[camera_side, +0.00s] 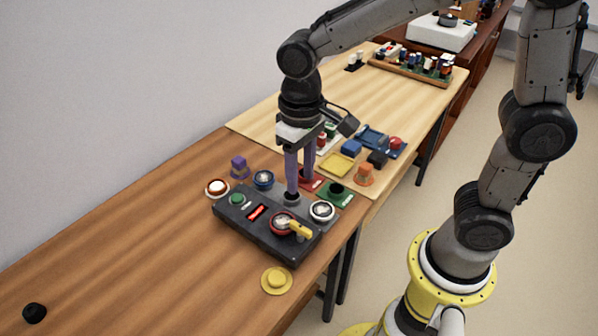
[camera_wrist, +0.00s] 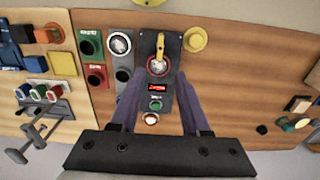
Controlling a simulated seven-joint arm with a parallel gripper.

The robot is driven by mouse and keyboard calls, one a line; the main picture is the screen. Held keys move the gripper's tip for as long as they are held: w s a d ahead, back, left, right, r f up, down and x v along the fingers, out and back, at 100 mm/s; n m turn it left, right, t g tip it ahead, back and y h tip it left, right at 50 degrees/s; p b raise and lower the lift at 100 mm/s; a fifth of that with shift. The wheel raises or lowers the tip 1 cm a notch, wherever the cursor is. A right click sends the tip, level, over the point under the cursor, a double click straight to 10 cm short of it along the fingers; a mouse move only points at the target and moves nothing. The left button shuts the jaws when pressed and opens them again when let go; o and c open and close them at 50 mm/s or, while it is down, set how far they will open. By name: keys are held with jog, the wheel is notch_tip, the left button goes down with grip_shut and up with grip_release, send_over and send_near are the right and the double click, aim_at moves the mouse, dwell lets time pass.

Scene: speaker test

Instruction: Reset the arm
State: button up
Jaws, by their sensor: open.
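My gripper (camera_side: 299,187) points down over the dark control box (camera_side: 232,215), its two purple fingers apart with nothing visible between them. In the side view one fingertip overlaps the box's back edge; I cannot tell whether it touches. The box carries a green button (camera_side: 237,199), a lit red display (camera_side: 256,212) and a red-ringed dial with a yellow handle (camera_side: 300,229). In the wrist view my gripper (camera_wrist: 160,75) has its fingers on either side of the box, with the display (camera_wrist: 157,87) and green button (camera_wrist: 155,105) between them.
A yellow round button (camera_side: 276,280) lies in front of the box. Colored blocks and trays crowd the right. The table's left part is mostly clear, except a black knob (camera_side: 34,312).

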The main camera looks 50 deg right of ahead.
jog(key=s+d+r+m+t, duration=0.1)
jog(key=d+r+t, duration=0.1)
jog(key=d+r, duration=0.25)
jog(key=s+d+r+n+t, duration=0.1)
jog(key=s+d, duration=0.4)
jog(key=s, duration=0.7)
jog(key=shift+s+d+r+t, duration=0.2)
jog(key=shift+r+t, duration=0.45)
jog(key=shift+t, duration=0.65)
